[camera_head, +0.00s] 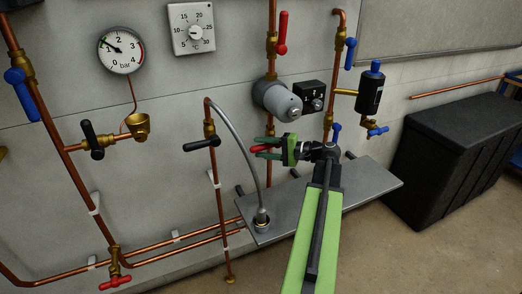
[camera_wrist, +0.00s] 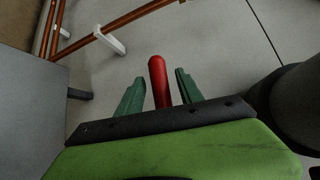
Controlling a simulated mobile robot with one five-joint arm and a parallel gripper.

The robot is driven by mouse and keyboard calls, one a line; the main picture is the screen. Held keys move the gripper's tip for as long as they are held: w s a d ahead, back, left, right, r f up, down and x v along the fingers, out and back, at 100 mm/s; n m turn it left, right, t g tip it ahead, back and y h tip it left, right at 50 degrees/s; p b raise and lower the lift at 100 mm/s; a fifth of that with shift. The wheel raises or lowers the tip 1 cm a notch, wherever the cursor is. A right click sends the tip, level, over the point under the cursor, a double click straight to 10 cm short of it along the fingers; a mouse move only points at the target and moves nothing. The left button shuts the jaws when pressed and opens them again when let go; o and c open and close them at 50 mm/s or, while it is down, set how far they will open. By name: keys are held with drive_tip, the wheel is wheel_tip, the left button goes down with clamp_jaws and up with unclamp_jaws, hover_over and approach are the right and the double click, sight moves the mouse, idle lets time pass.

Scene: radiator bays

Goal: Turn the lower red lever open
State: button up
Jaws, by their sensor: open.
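The lower red lever (camera_head: 278,147) sits low on the copper pipe below the grey pump, and looks roughly level in the head view. My gripper (camera_head: 264,147) is around it, with its green fingers above and below the lever. In the wrist view the red lever (camera_wrist: 158,82) stands between the two open fingers of my gripper (camera_wrist: 159,77), with a visible gap on each side. The lever's pivot and valve body are mostly hidden behind my gripper. An upper red lever (camera_head: 282,34) points up beside the same pipe line, above the pump.
The grey pump (camera_head: 277,100) and a black control box (camera_head: 309,95) are just above my gripper. A grey shelf (camera_head: 350,187) lies below it, with a curved grey hose (camera_head: 243,150) to the left. A black chest (camera_head: 455,160) stands at right.

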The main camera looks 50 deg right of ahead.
drive_tip(key=shift+w+a, duration=0.15)
drive_tip(key=shift+w, duration=0.25)
clamp_jaws()
idle(1.2)
